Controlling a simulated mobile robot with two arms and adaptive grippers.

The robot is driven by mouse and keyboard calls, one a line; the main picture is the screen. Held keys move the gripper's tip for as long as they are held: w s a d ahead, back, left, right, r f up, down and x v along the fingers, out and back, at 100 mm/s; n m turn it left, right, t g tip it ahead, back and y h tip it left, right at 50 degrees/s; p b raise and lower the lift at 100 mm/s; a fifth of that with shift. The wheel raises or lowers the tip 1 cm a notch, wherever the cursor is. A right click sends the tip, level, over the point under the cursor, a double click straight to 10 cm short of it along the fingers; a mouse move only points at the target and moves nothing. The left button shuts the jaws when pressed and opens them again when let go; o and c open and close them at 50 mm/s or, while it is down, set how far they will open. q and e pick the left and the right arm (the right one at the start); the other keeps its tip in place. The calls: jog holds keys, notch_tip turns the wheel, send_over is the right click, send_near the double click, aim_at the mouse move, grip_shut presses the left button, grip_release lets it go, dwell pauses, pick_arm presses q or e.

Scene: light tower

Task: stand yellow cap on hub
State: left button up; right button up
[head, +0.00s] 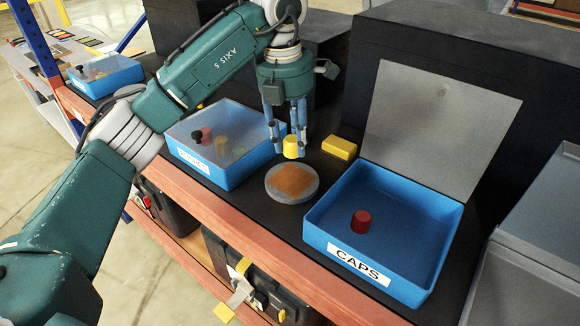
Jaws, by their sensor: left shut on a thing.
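The yellow cap (291,147) is a small yellow cylinder, upright between the fingertips of my left gripper (287,143). The gripper points down and is shut on it. The cap shows just behind a round grey disc (273,192) with an orange-brown patch on top, on the dark bench; I cannot tell how high the cap is above the bench. No part is marked as the hub; the disc may be it. My right gripper is not in view.
A yellow block (339,148) lies right of the cap. The open blue CAPS bin (441,245) holds a red cap (361,221); its grey lid (436,125) stands up behind. A blue bin with a clear lid (222,181) stands left. Another blue bin (107,86) is farther left.

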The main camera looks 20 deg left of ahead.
aim_at(291, 155)
pick_arm(q)
notch_tip(291, 155, down, 3)
jog(key=shift+a+f+p, duration=0.1)
jog(key=shift+p, duration=0.2)
jog(key=shift+f, duration=0.95)
notch_tip(291, 155, down, 2)
jog(key=shift+f+p, duration=0.2)
jog(key=shift+p, duration=0.3)
jog(key=shift+f, duration=0.35)
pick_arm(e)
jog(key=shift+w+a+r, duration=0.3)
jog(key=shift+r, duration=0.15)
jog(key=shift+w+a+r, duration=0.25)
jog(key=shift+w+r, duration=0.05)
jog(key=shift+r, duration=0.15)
